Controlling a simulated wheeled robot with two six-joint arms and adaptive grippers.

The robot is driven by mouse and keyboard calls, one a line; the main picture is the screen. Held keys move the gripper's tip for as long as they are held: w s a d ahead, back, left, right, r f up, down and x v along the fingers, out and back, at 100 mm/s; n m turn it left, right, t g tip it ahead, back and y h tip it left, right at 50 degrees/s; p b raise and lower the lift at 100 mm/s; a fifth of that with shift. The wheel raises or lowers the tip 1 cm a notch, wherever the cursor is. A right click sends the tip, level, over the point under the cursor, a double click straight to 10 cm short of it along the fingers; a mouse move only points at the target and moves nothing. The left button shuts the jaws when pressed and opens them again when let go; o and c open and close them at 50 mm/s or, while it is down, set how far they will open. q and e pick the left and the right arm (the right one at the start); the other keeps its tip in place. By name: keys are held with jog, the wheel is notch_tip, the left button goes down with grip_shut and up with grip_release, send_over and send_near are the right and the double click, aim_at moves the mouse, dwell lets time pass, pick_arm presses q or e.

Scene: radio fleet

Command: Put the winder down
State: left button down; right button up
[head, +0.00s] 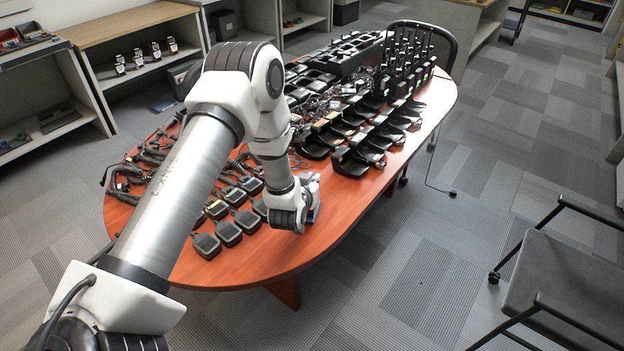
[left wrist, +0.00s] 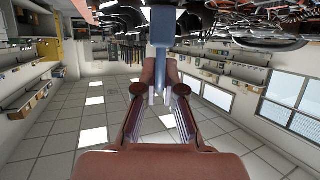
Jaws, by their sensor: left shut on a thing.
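My left gripper (head: 310,200) is at the near right edge of the wooden table, low over or at the tabletop. In the left wrist view the left gripper (left wrist: 161,85) is shut on a blue-grey block-like thing, which I take to be the winder (left wrist: 163,26). A small bluish part of the winder (head: 316,213) shows beside the fingers in the head view; the wrist hides the rest. I cannot tell whether the winder touches the table. My right gripper is in neither view.
The oval table (head: 300,252) is crowded with radios, chargers and cables. Black speaker microphones (head: 228,234) lie just left of my gripper. The table's near right strip is bare. A chair (head: 565,270) stands at the right. Shelves (head: 130,25) line the back left.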

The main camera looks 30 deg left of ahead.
pick_arm(q)
jog(key=c, duration=1.3)
grip_release()
jog(key=shift+r+p, duration=0.15)
jog(key=shift+p, duration=0.15)
jog(key=shift+s+d, duration=0.1)
jog(key=shift+s, duration=0.25)
jog(key=b+v, duration=0.2)
jog(key=v, duration=0.9)
jog(key=s+d+f+m+g+h, duration=0.1)
jog(key=s+d+f+g+h, duration=0.2)
jog(key=s+f, duration=0.4)
jog(key=s+d+f+m+g, duration=0.1)
jog(key=s+d+f+g, duration=0.3)
jog(key=s+f, duration=0.3)
jog(key=s+d+f+g, duration=0.1)
jog(key=s+f+g, duration=0.2)
jog(key=s, duration=0.3)
jog(key=s+d+f+m+g+h, duration=0.1)
jog(key=s+d+f+g, duration=0.1)
jog(key=s, duration=0.4)
notch_tip(320, 180, down, 2)
jog(key=shift+s+f+g, duration=0.1)
jog(key=shift+s+g, duration=0.1)
jog(key=shift+g, duration=0.3)
